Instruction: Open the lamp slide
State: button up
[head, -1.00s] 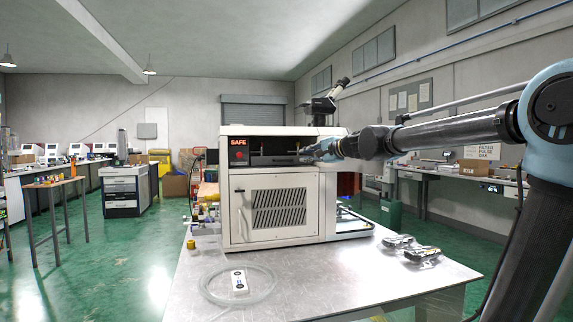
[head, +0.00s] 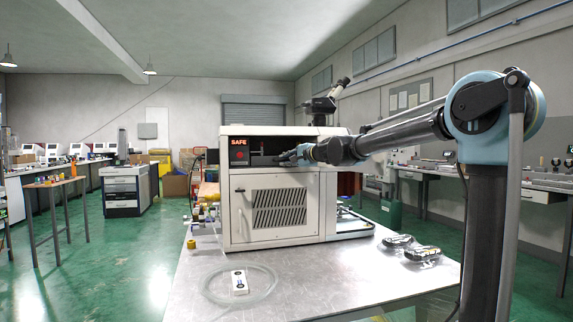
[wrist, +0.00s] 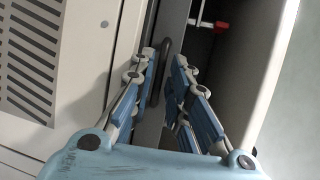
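The cream machine (head: 236,205) stands on the bench, with a lit SAFE sign and a dark recess across its upper front. My gripper (head: 286,157) reaches into this recess from the right. In the wrist view a dark, upright bar handle (wrist: 167,48) lies between the fingers of my gripper (wrist: 163,65). It sits on a grey strip beside the recess opening, nearer the left finger. The fingers are apart, with a gap showing on the right finger's side of the handle. Which part is the lamp slide is not marked; the handle may belong to it.
A red-tipped rod (wrist: 220,27) sticks into the recess close to the right finger. The vented door (head: 275,208) lies below the recess. A coiled tube (head: 212,296) and two metallic parts (head: 422,253) lie on the metal bench (head: 330,290).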

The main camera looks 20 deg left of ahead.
jog(key=shift+w+a+f, duration=0.1)
jog(key=shift+w+a, duration=0.25)
jog(key=shift+a, duration=0.1)
jog(key=shift+c, duration=0.2)
grip_shut()
jog(key=shift+s, duration=0.1)
